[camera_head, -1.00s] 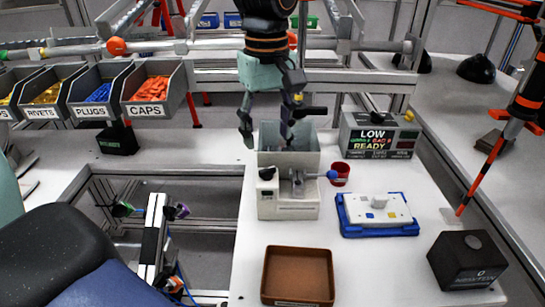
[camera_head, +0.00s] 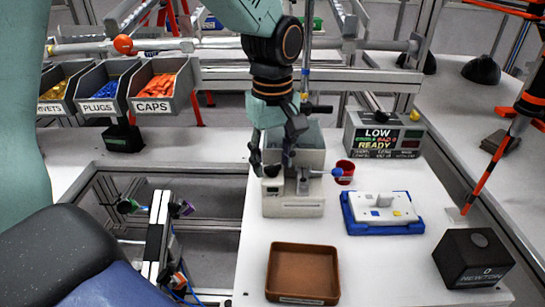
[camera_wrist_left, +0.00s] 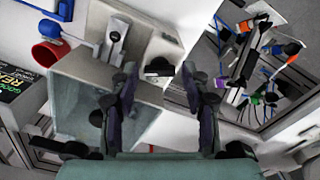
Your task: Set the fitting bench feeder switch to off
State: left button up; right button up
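The fitting bench feeder (camera_head: 293,205) is a pale grey box with an open hopper behind, on the white bench. A small black switch (camera_head: 271,171) sits at its top front left; its exact setting is too small to tell. A blue-tipped lever (camera_head: 337,172) sticks out at its right. My left gripper (camera_head: 273,160) is open and empty, pointing down over the feeder's front, close to the switch. In the left wrist view the black switch (camera_wrist_left: 158,67) lies just beyond the gap between the spread fingers (camera_wrist_left: 165,85). No contact is clear. My right gripper is out of view.
A red cup (camera_head: 343,172) stands right of the feeder, near a blue tray (camera_head: 385,226) with a white part. A display box (camera_head: 383,135) reads LOW and READY. A brown tray (camera_head: 302,272) and black NEWTON block (camera_head: 472,258) lie in front. Parts bins (camera_head: 163,84) hang left.

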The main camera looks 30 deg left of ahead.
pick_arm(q)
jog(key=shift+w, duration=0.15)
jog(key=shift+c, duration=1.4)
jog(key=shift+a, duration=0.1)
jog(key=c, duration=0.3)
jog(key=shift+c, duration=1.4)
jog(key=m+p, duration=0.4)
jog(key=p, duration=0.2)
jog(key=shift+r+m+p, duration=0.15)
jog(key=shift+m+p, duration=0.15)
jog(key=shift+p, duration=0.1)
jog(key=shift+m+p, duration=0.5)
jog(key=o, duration=1.2)
jog(key=shift+s, duration=0.2)
jog(key=shift+c, duration=0.2)
jog(key=shift+w, duration=0.1)
